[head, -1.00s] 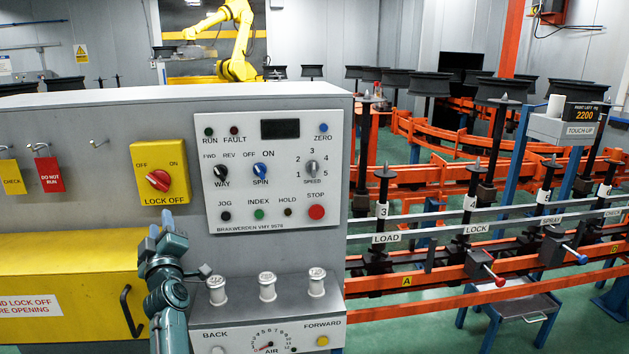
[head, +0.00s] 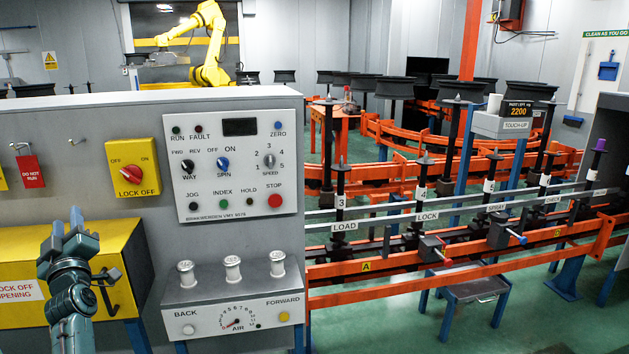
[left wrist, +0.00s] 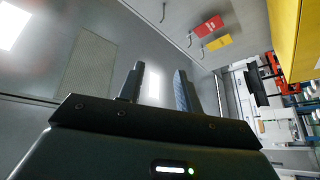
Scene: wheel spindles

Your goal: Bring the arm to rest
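My left gripper (head: 67,222) shows at the lower left of the head view, pointing up in front of the yellow cover (head: 120,270). In the left wrist view its two fingers (left wrist: 160,75) stand apart with a clear gap and nothing between them. It touches nothing that I can see. My right gripper is in neither view.
A grey control cabinet with a white panel (head: 237,190) and a yellow lock-off box (head: 133,167) stands just right of my arm. The cover's black handle (head: 105,290) is close to my wrist. An orange conveyor rail (head: 400,267) with spindles runs to the right.

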